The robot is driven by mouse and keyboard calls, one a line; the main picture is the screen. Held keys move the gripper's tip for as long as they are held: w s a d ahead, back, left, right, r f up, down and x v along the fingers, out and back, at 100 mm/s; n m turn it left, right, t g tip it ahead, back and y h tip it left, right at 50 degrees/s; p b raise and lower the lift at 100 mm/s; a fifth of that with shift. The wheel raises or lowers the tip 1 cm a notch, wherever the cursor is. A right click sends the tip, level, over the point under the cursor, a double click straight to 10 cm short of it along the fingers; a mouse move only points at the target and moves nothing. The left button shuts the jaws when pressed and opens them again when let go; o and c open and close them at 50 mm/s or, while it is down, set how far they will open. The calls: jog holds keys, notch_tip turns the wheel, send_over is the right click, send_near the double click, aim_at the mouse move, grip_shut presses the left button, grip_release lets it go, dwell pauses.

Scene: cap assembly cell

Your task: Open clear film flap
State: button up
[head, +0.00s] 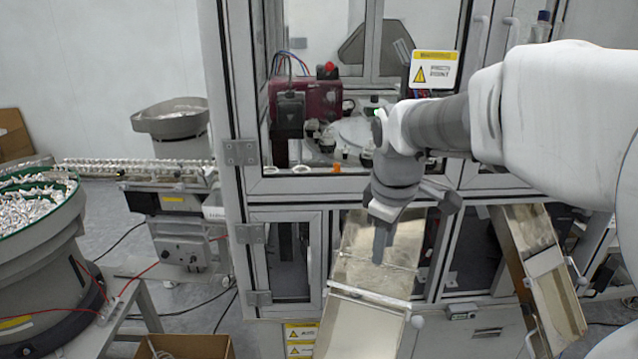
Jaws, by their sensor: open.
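My gripper (408,278) points down in front of the middle chute, with its two fingers spread apart and nothing seen between them. The sloping middle chute (362,325) comes out of the cabinet front. A glossy, see-through sheet, which looks like the clear film flap (372,262), covers the chute's upper part, above a pale crossbar (370,296). The left finger overlaps this sheet in the picture, and the right finger is near the chute's right edge. I cannot tell whether either finger touches the film. The hand and fingers hide part of the chute opening.
A second chute (548,262) slopes out at the right. The framed cabinet (237,200) stands close behind my gripper, with a warning sign (434,70) on it. A cardboard box (185,346) is low at the front left. Bowl feeders (40,245) stand at the left.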

jog(key=w+f+n, duration=0.2)
jog(key=w, duration=0.3)
send_near(369, 293)
jog(key=shift+n+g+h, duration=0.3)
jog(key=x, duration=0.7)
jog(key=shift+w+a+f, duration=0.2)
jog(key=shift+w+a, duration=0.05)
jog(key=shift+w, duration=0.05)
grip_shut()
dwell(0.7)
